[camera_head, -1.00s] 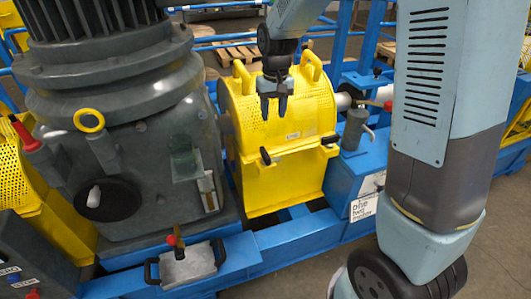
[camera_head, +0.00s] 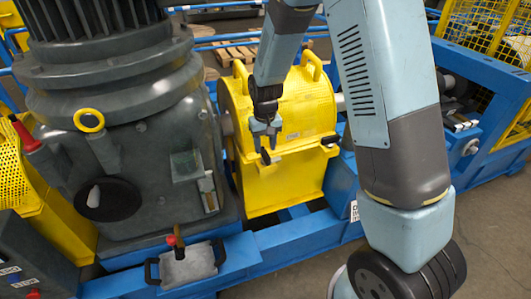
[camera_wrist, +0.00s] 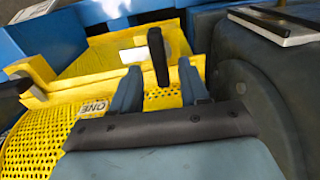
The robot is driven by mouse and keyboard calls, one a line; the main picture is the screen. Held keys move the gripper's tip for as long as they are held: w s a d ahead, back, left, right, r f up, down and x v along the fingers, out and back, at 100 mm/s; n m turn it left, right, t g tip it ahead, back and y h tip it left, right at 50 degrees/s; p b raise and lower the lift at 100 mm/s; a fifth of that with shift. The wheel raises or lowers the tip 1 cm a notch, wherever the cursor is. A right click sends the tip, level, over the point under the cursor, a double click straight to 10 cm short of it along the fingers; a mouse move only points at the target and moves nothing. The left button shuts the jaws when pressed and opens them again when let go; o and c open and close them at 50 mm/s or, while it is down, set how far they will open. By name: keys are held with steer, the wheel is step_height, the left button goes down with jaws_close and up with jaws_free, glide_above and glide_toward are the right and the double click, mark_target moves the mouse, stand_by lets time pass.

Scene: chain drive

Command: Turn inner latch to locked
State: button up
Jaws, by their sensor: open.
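The yellow perforated guard (camera_head: 290,185) stands beside the grey gearbox (camera_head: 150,160). It has two black latch handles on its front. The one nearer the gearbox, which I take as the inner latch (camera_head: 265,157), is right at my gripper (camera_head: 263,134). In the wrist view this latch (camera_wrist: 158,55) stands upright in the picture, between and just beyond my two open fingers (camera_wrist: 159,72). I see no clear contact. The other latch (camera_head: 330,140) is to the right, partly close to my arm in the picture. Nothing is held.
The gearbox's dark side (camera_wrist: 255,85) lies close to the right of my fingers in the wrist view. Yellow lifting handles (camera_head: 312,66) stand on top of the guard. A blue frame (camera_head: 255,255) runs below. A grey cover with a red-topped handle (camera_head: 187,265) lies in front.

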mark_target(265, 152)
steer(key=shift+f, duration=1.85)
jaws_close()
